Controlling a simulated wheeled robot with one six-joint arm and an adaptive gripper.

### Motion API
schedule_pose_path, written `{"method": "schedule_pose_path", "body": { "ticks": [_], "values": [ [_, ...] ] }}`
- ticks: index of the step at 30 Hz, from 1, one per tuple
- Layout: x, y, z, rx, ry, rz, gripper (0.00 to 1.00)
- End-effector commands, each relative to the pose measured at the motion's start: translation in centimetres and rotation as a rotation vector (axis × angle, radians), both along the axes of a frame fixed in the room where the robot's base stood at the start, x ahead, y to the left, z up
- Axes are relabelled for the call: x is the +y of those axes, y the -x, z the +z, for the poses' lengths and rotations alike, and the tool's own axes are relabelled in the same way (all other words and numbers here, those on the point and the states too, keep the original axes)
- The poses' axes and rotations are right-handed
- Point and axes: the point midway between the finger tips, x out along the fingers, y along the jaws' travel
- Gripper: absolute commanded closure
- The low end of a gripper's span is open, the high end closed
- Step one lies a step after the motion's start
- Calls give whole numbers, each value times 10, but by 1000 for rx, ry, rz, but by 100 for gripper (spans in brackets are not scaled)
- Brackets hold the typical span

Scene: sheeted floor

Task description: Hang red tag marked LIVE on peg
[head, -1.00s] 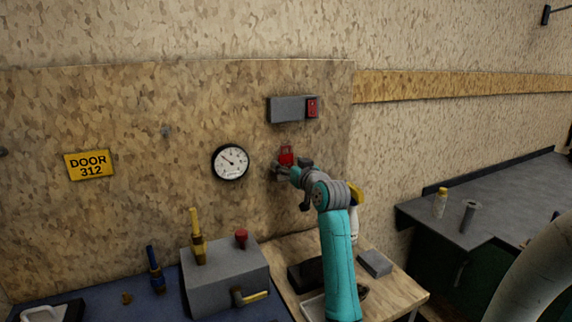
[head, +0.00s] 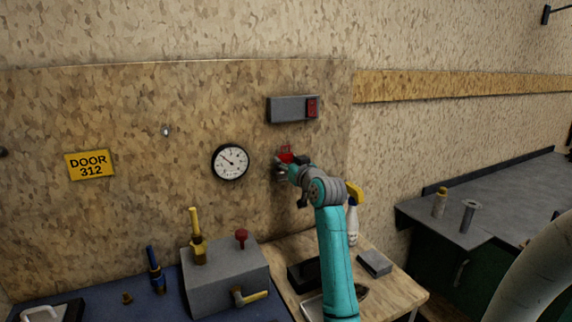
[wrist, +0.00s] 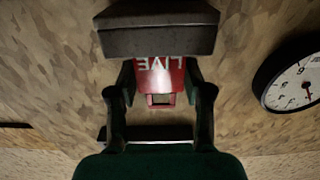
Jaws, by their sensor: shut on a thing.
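The red tag (head: 285,155) is in front of the wood-chip board, to the right of the round gauge. In the wrist view the red tag (wrist: 160,72) shows the word LIVE upside down, between my fingers. My gripper (head: 284,167) is shut on it; both fingers show in the wrist view (wrist: 160,100), one on each side. A small grey peg (head: 166,131) sticks out of the board to the left of the gauge, well apart from the tag. Its tip is too small to make out.
The gauge (head: 230,162) lies between peg and tag. A grey switch box (head: 288,109) is above my gripper. A yellow DOOR 312 sign (head: 90,164) is lower left of the peg. Below stands a grey block (head: 226,281) with upright valves. The board around the peg is clear.

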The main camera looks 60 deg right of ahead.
Motion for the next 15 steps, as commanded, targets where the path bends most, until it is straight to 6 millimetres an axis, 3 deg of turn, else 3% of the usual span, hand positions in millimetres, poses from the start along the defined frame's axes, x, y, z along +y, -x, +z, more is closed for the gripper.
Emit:
{"method": "schedule_pose_path", "body": {
  "ticks": [15],
  "values": [
    [0,0,28,-1,2,0,92]
  ]
}}
